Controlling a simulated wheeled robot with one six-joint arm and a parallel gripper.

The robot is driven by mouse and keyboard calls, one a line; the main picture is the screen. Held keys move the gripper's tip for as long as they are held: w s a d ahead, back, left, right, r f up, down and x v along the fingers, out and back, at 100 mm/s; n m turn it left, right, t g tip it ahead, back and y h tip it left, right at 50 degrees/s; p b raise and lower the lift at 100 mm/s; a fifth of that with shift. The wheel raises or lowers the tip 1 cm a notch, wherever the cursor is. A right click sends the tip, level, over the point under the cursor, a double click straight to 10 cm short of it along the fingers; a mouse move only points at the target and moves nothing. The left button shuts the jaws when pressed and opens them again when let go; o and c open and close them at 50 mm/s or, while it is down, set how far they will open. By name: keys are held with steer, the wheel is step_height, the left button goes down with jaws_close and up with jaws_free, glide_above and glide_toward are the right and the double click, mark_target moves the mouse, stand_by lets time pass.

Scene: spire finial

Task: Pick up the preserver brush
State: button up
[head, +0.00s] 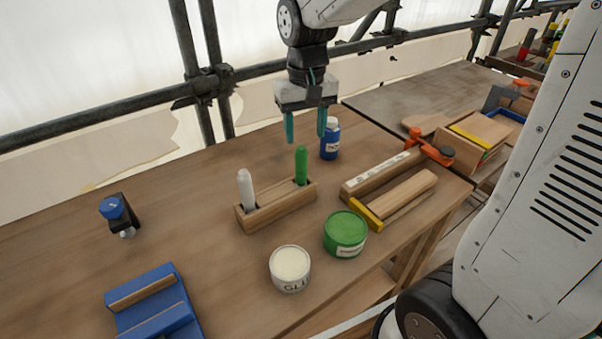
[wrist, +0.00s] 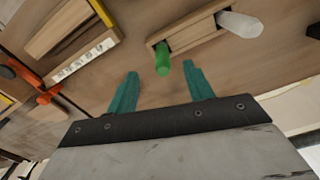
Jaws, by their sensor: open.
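The wooden brush holder (head: 277,207) stands on the workbench with two upright handles in it. One is a green handle (head: 301,165) at its right end, the other a white handle (head: 245,189) at its left end. Which of them is the preserver brush is not labelled; a green tin (head: 345,233) stands nearby. My gripper (head: 306,138) is open and empty, pointing down above the bench near the green handle. In the wrist view the green handle (wrist: 163,63) shows between the teal fingers (wrist: 160,86), a little beyond their tips. The brush heads are hidden in the holder.
A blue bottle (head: 330,139) stands close to the right of my gripper. A glue tin (head: 290,268) is in front of the holder. Wooden blocks and an orange clamp (head: 430,147) lie to the right. A blue jig (head: 154,302) is front left. The left bench is mostly clear.

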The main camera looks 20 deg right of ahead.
mark_target(301, 148)
steer(key=shift+w+a+f, duration=0.25)
steer(key=shift+w+f, duration=0.55)
steer(key=shift+w, duration=0.3)
steer(key=shift+w+f, duration=0.15)
steer(key=shift+f, duration=0.2)
steer(key=f, duration=0.7)
steer(key=shift+d+f, duration=0.15)
steer(key=shift+d, duration=0.2)
steer(key=c, duration=1.1)
